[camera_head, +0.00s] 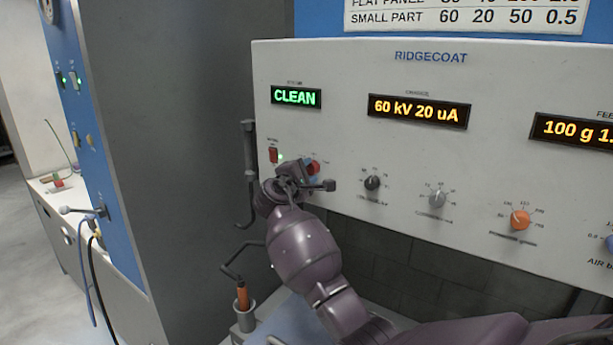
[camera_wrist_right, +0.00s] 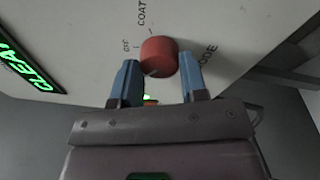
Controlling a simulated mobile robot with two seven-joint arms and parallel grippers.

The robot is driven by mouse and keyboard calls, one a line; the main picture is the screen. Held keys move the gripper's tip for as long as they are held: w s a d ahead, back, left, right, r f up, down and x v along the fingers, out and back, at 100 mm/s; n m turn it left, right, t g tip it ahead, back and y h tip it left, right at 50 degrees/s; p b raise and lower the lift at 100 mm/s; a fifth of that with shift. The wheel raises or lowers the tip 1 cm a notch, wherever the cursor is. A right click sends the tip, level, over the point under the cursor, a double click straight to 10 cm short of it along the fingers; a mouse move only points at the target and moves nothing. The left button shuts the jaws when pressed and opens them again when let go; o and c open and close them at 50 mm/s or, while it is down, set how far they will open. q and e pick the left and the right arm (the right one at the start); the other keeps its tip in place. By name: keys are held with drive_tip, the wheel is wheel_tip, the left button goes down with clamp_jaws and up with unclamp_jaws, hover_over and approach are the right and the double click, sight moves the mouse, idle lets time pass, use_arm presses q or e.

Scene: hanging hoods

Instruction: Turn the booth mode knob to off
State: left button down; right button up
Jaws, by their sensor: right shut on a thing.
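The booth mode knob (camera_head: 314,167) is a red round knob at the left of the white control panel, partly hidden behind my right gripper (camera_head: 301,172). In the right wrist view the red knob (camera_wrist_right: 160,55) sits between the two blue fingers of my right gripper (camera_wrist_right: 158,77), which is shut on it. The words COAT and MODE and a shorter, blurred label are printed around the knob. A pale mark shows on its lower edge, but I cannot tell its setting. The green display (camera_head: 296,97) above reads CLEAN. My left gripper is not in view.
A dark knob (camera_head: 372,183), a grey knob (camera_head: 438,198) and an orange knob (camera_head: 520,219) line the panel to the right. A red switch (camera_head: 273,155) is close on the left. A dark bracket (camera_head: 249,160) stands at the panel's left edge. An orange-handled tool (camera_head: 242,297) stands in a holder below.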

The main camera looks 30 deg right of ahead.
drive_tip(key=shift+f+m+b, duration=0.3)
drive_tip(key=shift+m+b, duration=0.5)
drive_tip(key=shift+b, duration=0.05)
use_arm(q)
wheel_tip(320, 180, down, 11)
drive_tip(key=b, duration=0.8)
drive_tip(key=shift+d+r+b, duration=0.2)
drive_tip(key=shift+b, duration=0.15)
use_arm(e)
drive_tip(key=shift+r+m+g+h, duration=0.15)
drive_tip(key=shift+m+h, duration=0.25)
drive_tip(key=shift+m, duration=2.1)
drive_tip(key=shift+r+m+g+h, duration=0.15)
drive_tip(key=shift+m+h, duration=0.25)
drive_tip(key=shift+m, duration=2.1)
drive_tip(key=shift+f, duration=0.1)
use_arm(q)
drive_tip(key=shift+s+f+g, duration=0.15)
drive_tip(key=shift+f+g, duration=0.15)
use_arm(e)
drive_tip(key=o, duration=0.9)
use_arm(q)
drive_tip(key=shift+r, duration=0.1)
use_arm(e)
drive_tip(key=v, duration=1)
drive_tip(key=shift+s+a, duration=0.15)
drive_tip(key=shift+a, duration=0.25)
